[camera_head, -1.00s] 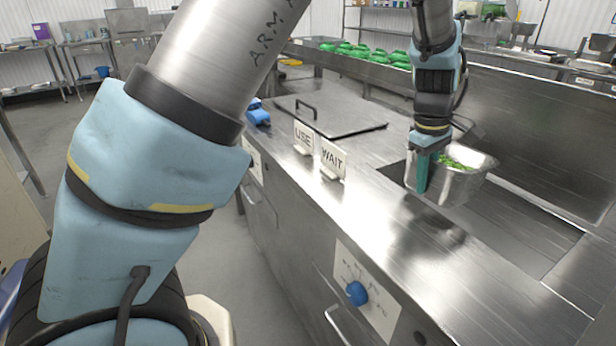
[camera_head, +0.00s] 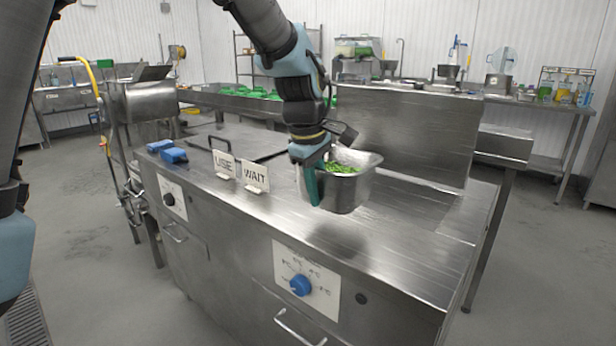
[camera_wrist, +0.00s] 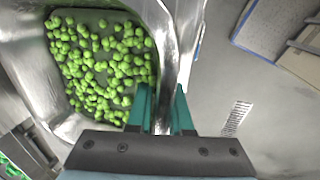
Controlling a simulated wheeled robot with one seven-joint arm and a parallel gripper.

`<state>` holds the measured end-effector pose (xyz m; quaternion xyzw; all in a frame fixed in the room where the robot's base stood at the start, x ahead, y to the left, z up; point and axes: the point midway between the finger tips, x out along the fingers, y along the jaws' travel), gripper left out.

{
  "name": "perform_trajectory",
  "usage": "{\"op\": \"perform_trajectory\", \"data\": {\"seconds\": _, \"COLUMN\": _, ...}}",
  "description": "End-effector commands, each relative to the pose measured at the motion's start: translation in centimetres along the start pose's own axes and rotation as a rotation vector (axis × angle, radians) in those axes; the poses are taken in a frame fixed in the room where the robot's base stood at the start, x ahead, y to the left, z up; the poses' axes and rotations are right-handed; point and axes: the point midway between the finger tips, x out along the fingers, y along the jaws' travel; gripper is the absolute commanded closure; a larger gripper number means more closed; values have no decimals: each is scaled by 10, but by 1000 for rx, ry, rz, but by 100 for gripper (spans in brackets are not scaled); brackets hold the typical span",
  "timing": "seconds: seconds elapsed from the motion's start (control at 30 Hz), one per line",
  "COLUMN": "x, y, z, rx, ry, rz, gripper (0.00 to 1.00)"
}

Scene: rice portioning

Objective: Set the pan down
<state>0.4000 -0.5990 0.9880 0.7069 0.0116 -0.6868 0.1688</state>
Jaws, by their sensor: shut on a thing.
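The pan (camera_head: 352,190) is a deep steel container with green pieces like peas (camera_head: 341,167) in it. My gripper (camera_head: 313,186) is shut on its near left wall and holds it upright over the steel counter (camera_head: 400,238). A dark shadow or reflection lies on the counter below the pan, and the pan looks raised above it. In the wrist view the teal fingers (camera_wrist: 160,112) sit on either side of the pan's rim (camera_wrist: 174,60), with the peas (camera_wrist: 100,62) to the left. The pan's underside is hidden.
The signs USE (camera_head: 224,164) and WAIT (camera_head: 255,176) stand on the counter left of the pan. Blue objects (camera_head: 172,155) lie at its left end. A tall steel panel (camera_head: 415,135) rises behind. The counter's front and right are clear.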

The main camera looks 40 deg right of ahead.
Motion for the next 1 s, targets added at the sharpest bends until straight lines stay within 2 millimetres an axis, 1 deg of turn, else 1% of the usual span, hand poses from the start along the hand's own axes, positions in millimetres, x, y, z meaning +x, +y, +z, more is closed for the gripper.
{"op": "perform_trajectory", "data": {"seconds": 0.1, "x": 13, "y": -2, "z": 0, "rx": 0, "ry": 1, "rz": 3, "gripper": 100}}
{"op": "perform_trajectory", "data": {"seconds": 0.27, "x": 23, "y": -4, "z": 0, "rx": 1, "ry": 1, "rz": 5, "gripper": 100}}
{"op": "perform_trajectory", "data": {"seconds": 0.5, "x": 50, "y": -10, "z": -1, "rx": 0, "ry": 2, "rz": 4, "gripper": 100}}
{"op": "perform_trajectory", "data": {"seconds": 0.57, "x": 55, "y": -11, "z": -1, "rx": -1, "ry": 2, "rz": 5, "gripper": 100}}
{"op": "perform_trajectory", "data": {"seconds": 0.63, "x": 58, "y": -12, "z": -1, "rx": -1, "ry": 2, "rz": 6, "gripper": 100}}
{"op": "perform_trajectory", "data": {"seconds": 1.0, "x": 61, "y": -12, "z": -1, "rx": 0, "ry": 2, "rz": 6, "gripper": 100}}
